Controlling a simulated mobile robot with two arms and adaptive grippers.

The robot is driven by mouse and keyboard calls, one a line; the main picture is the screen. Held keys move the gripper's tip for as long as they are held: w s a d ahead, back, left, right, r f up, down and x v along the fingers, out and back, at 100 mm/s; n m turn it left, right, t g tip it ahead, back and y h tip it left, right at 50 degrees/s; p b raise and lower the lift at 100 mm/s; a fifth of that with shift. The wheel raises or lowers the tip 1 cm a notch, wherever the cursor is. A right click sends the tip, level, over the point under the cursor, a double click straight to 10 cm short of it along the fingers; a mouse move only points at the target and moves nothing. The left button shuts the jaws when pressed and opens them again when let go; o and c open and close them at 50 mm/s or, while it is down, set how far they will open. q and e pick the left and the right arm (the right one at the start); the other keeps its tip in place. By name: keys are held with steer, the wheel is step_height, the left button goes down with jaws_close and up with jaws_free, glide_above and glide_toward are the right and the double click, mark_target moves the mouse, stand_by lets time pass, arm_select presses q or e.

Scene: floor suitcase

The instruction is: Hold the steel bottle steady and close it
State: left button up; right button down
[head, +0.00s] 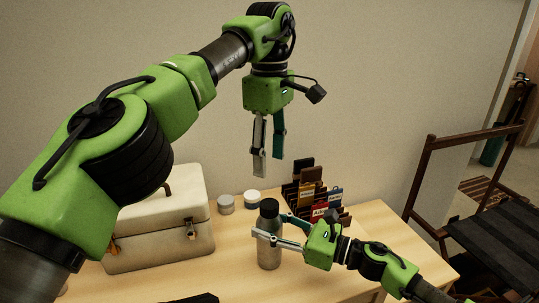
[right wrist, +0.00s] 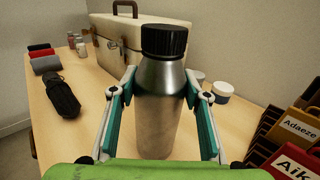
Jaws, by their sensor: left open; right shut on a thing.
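The steel bottle (head: 269,252) stands upright on the wooden table, and it also shows in the right wrist view (right wrist: 158,118). A black cap (head: 269,206) sits on its top, seen close in the right wrist view (right wrist: 164,41); I cannot tell how tight it is. My right gripper (head: 272,227) is shut on the bottle, with one finger on each side of its upper body below the cap. My left gripper (head: 268,160) is open and empty, pointing down, above and behind the bottle and apart from it.
A cream case (head: 158,235) with a handle stands left of the bottle. Two small jars (head: 226,204) (head: 252,199) and a card rack (head: 318,204) stand behind. In the right wrist view, a dark folded umbrella (right wrist: 62,92) and rolled cloths (right wrist: 45,63) lie far left. A dark chair (head: 480,215) is right.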

steer(key=c, duration=1.1)
jaws_free()
steer(key=shift+o, duration=0.2)
steer(key=shift+d, duration=0.1)
steer(key=v, duration=1.2)
steer(key=shift+w, duration=0.1)
